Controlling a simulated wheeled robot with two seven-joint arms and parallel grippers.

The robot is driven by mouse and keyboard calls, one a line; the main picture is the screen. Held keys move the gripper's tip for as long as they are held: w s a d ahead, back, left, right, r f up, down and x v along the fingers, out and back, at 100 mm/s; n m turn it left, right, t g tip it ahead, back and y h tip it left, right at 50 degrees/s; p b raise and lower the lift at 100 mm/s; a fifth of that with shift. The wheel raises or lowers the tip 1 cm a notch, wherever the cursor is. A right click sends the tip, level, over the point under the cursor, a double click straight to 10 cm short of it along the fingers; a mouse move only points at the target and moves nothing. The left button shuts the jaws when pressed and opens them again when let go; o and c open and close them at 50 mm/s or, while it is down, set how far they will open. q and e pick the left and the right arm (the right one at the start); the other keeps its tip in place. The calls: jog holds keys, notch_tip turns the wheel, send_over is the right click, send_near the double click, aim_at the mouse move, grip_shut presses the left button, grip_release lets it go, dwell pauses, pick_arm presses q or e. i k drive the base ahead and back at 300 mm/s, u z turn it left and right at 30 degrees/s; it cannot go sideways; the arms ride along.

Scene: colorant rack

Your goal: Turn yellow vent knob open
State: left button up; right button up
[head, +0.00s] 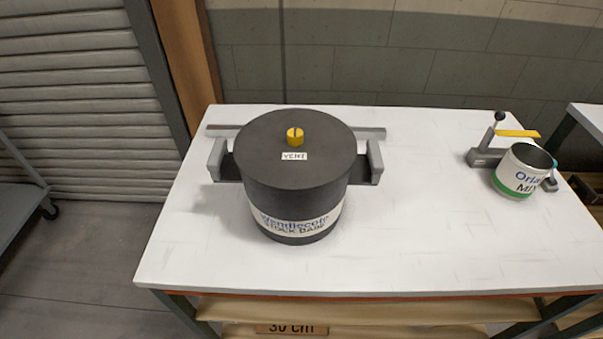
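The yellow vent knob (295,136) sits on top of the dark grey lid (265,140) of a large round pot. A dark line runs across the knob's top, pointing roughly toward and away from me. A white label (293,156) reading "VENT" is in front of the knob. The pot (290,194) stands upright on the white table and carries a printed band around its lower side. Grey brackets stand at its two side handles. Neither of my grippers shows in the head view.
The white table (420,235) is clear in front of and right of the pot. A white and green mug-like can (521,172) stands at the right, beside a clamp with a yellow lever (517,133) and black ball. A wall and shutter are behind.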

aim_at(295, 137)
jog(key=z, duration=0.95)
jog(key=k, duration=0.95)
jog(key=u, duration=1.35)
jog(key=i, duration=0.5)
jog(key=u, duration=0.05)
